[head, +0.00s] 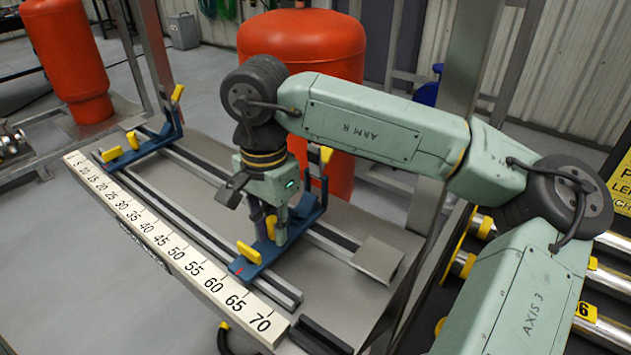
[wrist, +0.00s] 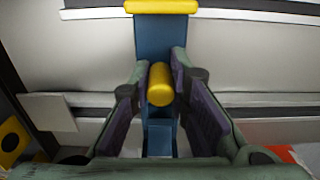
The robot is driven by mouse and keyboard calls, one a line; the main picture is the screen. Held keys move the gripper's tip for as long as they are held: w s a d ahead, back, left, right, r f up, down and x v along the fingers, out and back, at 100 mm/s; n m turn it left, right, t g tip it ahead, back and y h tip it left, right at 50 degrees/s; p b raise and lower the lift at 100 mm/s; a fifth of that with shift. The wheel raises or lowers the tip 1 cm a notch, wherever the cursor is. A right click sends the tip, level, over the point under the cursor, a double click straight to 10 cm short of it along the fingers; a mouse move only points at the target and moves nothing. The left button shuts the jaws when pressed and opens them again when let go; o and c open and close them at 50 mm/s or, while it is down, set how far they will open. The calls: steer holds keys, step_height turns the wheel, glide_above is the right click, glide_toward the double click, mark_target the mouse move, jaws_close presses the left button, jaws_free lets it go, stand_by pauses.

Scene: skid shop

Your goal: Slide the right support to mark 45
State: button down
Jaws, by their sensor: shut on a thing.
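The right support (head: 247,268) is a blue bar with yellow parts, lying across two rails. Its red mark sits near 60 on the white scale (head: 165,240). My gripper (head: 277,222) reaches down onto the middle of this support, its fingers partly hidden by the wrist in the head view. In the wrist view, the fingers (wrist: 161,98) stand on either side of the support's yellow cylindrical handle (wrist: 160,82), shut on it. The blue bar of the support (wrist: 160,38) runs beneath. The left support (head: 140,152), also blue and yellow, is near the low end of the scale.
The rails (head: 188,217) are clear between the two supports. A large red tank (head: 305,40) stands right behind my gripper, and another red tank (head: 68,55) is at the far left. A roller conveyor (head: 600,300) lies at the right.

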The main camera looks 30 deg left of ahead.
steer(key=shift+a, duration=0.4)
steer(key=shift+w+a, duration=0.1)
steer(key=shift+w+a, duration=0.2)
steer(key=shift+a, duration=1.55)
steer(key=shift+w+a, duration=0.15)
steer(key=shift+a, duration=0.7)
steer(key=shift+w+a, duration=0.1)
steer(key=shift+a, duration=0.85)
steer(key=shift+w+a+p, duration=0.15)
steer(key=shift+a+p, duration=0.15)
steer(key=shift+a, duration=0.5)
steer(key=shift+w+a+p, duration=0.1)
steer(key=shift+a+p, duration=0.2)
steer(key=shift+a, duration=0.5)
